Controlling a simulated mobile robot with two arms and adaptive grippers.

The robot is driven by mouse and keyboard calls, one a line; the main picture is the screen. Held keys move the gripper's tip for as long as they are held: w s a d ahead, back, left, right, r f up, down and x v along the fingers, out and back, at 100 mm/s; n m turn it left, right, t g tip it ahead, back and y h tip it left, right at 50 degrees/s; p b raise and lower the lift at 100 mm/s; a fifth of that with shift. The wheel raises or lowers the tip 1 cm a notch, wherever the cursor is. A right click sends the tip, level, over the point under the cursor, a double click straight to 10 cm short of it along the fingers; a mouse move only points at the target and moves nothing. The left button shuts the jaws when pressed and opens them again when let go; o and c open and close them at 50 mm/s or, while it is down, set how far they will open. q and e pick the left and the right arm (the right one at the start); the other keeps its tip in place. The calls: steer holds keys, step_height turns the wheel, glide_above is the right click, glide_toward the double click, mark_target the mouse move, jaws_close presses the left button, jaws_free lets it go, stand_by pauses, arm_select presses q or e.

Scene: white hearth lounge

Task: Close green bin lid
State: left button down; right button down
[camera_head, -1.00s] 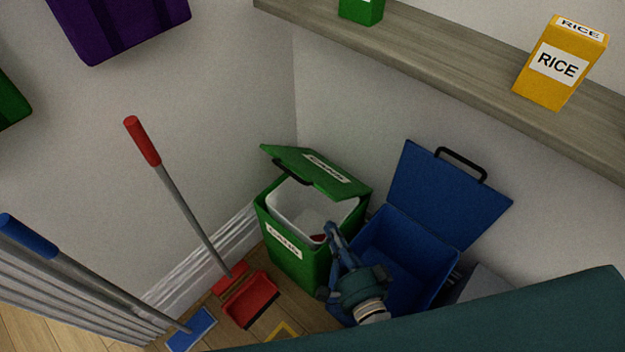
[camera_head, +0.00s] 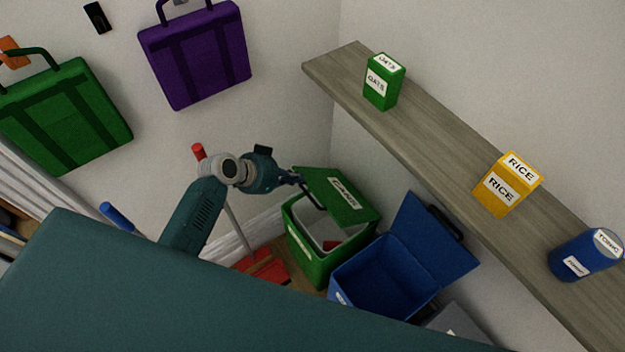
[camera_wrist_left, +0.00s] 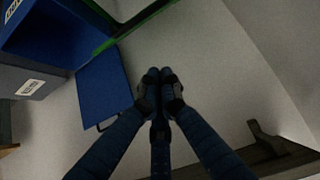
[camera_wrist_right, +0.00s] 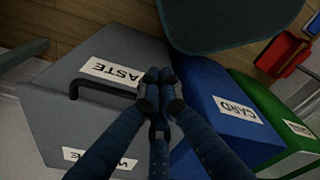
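The green bin (camera_head: 312,254) stands in the corner. Its green lid (camera_head: 340,200) is tilted up, with the white liner showing beneath. My left gripper (camera_head: 296,179) is beside the lid's upper left corner and black handle; contact cannot be told. In the left wrist view its fingertips (camera_wrist_left: 160,74) are together with nothing visible between them, and a green edge, apparently the lid, crosses the top. My right gripper is outside the head view. In the right wrist view its fingertips (camera_wrist_right: 158,76) are together above the grey bin.
The blue bin (camera_head: 375,280) stands right of the green bin, its lid raised. The grey bin (camera_wrist_right: 100,120) has a handle. A shelf (camera_head: 430,150) with oats, rice and a blue can runs above. A red dustpan (camera_head: 262,268) lies left of the bins.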

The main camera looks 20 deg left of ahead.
arm_select(q)
steer(key=b, duration=0.7)
glide_above(308, 194)
steer(key=w+d, duration=0.1)
steer(key=w, duration=0.1)
step_height(308, 194, down, 8)
steer(key=shift+s+a+f+b, duration=0.2)
steer(key=shift+s+f+b, duration=0.15)
steer(key=shift+f+b, duration=0.2)
steer(key=shift+s+a+f+b, duration=0.15)
steer(key=shift+s+f+b, duration=0.2)
steer(key=shift+f+b, duration=0.15)
steer(key=shift+s+a+f, duration=0.2)
steer(key=shift+s+f, duration=0.1)
